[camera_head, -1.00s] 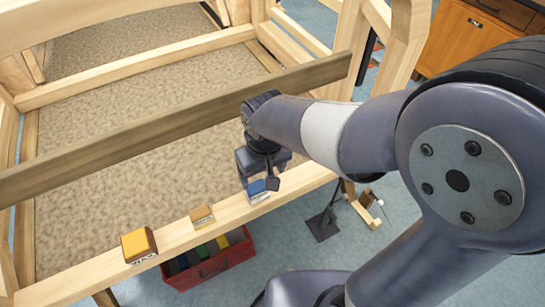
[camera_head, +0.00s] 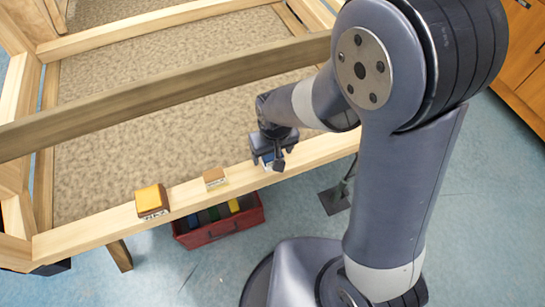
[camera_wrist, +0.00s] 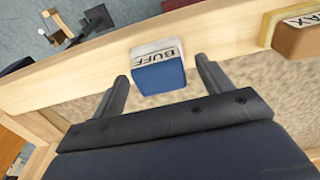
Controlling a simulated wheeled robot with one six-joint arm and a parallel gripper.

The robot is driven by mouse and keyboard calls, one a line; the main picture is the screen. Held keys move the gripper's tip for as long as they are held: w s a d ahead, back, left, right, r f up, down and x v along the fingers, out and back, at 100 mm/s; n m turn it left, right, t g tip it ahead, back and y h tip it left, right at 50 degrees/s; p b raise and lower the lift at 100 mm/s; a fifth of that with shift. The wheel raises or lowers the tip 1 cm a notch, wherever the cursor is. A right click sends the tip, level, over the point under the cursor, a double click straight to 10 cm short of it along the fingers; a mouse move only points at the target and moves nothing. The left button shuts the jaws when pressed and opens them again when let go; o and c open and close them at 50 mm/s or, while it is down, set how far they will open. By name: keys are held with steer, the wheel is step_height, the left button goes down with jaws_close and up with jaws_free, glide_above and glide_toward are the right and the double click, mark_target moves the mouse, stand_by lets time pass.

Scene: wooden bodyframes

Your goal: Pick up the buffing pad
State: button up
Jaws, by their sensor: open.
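The buffing pad is a blue block with a white part and a "BUFF" label (camera_wrist: 158,68). It sits on a pale wooden rail (camera_wrist: 100,65) in the wrist view. In the head view only a sliver of the pad (camera_head: 268,166) shows, the rest hidden by my gripper (camera_head: 272,155). In the wrist view my gripper (camera_wrist: 163,72) is open, with one finger on each side of the pad and visible gaps between. The jaws hold nothing.
A tan-brown block (camera_head: 214,178) and a yellow-topped block (camera_head: 152,200) stand on the same rail to the left. A red bin (camera_head: 222,229) with several coloured items is below. A darker wooden beam (camera_head: 165,97) crosses behind the rail.

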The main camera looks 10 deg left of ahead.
steer(key=shift+f, duration=0.3)
steer(key=shift+c, duration=0.2)
steer(key=c, duration=1.1)
steer(key=shift+r, duration=0.15)
